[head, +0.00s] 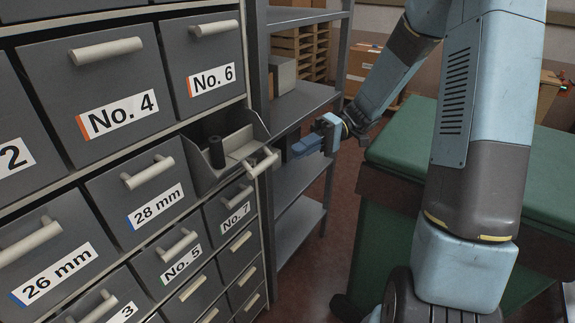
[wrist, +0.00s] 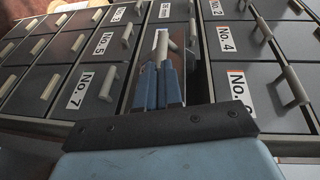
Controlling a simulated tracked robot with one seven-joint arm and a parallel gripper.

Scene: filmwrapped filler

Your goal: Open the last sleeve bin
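The grey cabinet (head: 178,126) holds rows of bins with cream bar handles. One bin (head: 240,138) below No. 6 and right of 28 mm stands pulled out. It has a divider and a dark cylinder (head: 216,152) inside; its front label is not readable. Its cream handle (head: 262,163) faces my gripper (head: 291,152), whose blue fingers are just right of it, with a slight gap seen from the head. In the wrist view my gripper (wrist: 162,68) points at the cabinet, fingers close together; whether they are parted is unclear. No label reading "sleeve" is visible.
Closed bins around it include No. 4 (head: 105,85), No. 6 (head: 205,65), No. 7 (head: 232,214), No. 5 (head: 178,262) and 28 mm (head: 142,195). A grey shelf rack (head: 300,105) stands right of the cabinet. A green-topped unit (head: 400,145) stands behind my arm.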

